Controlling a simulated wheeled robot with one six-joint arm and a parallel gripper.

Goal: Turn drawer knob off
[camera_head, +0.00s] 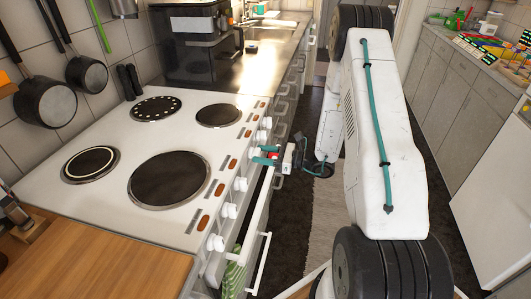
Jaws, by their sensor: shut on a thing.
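The white cooker (120,205) has a row of white knobs along its front edge, such as this knob (240,184) and a nearer one (215,243). My gripper (265,155), with teal fingers and a red part, is at the middle of this row. It is shut on a cooker knob, which the fingers mostly hide. I cannot tell which way that knob is turned or read its label. The other knobs stand free on both sides of my gripper.
The oven door handle (260,263) sticks out below the knobs, with a green striped towel (233,272) near it. Four-plate hob top is bare. Pans (46,103) hang on the left wall. Grey cabinets (455,90) stand across the narrow aisle, with a rug (328,215) between.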

